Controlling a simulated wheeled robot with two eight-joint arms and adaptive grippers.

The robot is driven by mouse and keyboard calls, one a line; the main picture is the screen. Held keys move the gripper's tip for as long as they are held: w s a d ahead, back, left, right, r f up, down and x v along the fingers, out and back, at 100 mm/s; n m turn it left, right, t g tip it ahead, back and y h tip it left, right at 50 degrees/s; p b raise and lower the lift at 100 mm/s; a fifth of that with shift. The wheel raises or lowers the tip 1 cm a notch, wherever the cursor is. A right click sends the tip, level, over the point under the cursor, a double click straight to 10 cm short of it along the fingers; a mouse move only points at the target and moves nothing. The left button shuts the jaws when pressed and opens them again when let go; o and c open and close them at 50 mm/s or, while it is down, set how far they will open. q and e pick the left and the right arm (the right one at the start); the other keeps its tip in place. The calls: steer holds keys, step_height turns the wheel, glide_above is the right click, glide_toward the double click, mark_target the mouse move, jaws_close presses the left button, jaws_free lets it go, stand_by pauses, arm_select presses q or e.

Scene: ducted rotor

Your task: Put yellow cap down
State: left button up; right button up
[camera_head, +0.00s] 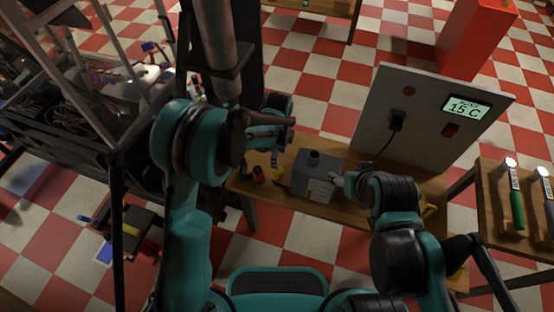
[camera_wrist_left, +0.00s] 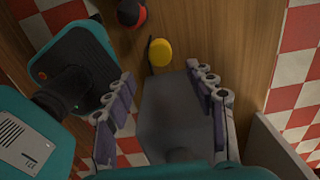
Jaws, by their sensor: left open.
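The yellow cap (camera_wrist_left: 160,52) lies on the wooden table in the left wrist view, just beyond my left gripper (camera_wrist_left: 160,75). In the head view, only a small yellow part of the cap (camera_head: 277,173) shows, left of the grey box. My left gripper (camera_head: 264,150) is open over the table's left part, apart from the cap, with nothing held. The grey box (camera_head: 314,178) with a short round neck on top stands beside the cap. It also shows below the open fingers in the left wrist view (camera_wrist_left: 178,110). My right gripper (camera_head: 340,181) is at the box's right side; its fingers are too small to read.
A red and black part (camera_head: 259,175) lies left of the cap. A grey panel (camera_head: 400,88) with a display and a plugged cable stands behind the box. A second table (camera_head: 495,228) on the right holds tools. The table's front edge is close.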

arm_select(q)
steer(key=s+a+r+n+t, duration=0.2)
steer(key=s+a+r+n, duration=0.25)
steer(key=r, duration=0.35)
steer(key=s+a+r+n+t, duration=0.25)
steer(key=a+r+n, duration=0.35)
steer(key=r, duration=0.3)
steer(key=s+a+r+n+t, duration=0.2)
steer(key=s+a+n, duration=0.5)
steer(key=s+n, duration=0.4)
steer(key=shift+s+a+r+t, duration=0.2)
steer(key=shift+s+t, duration=0.15)
steer(key=shift+s, duration=0.2)
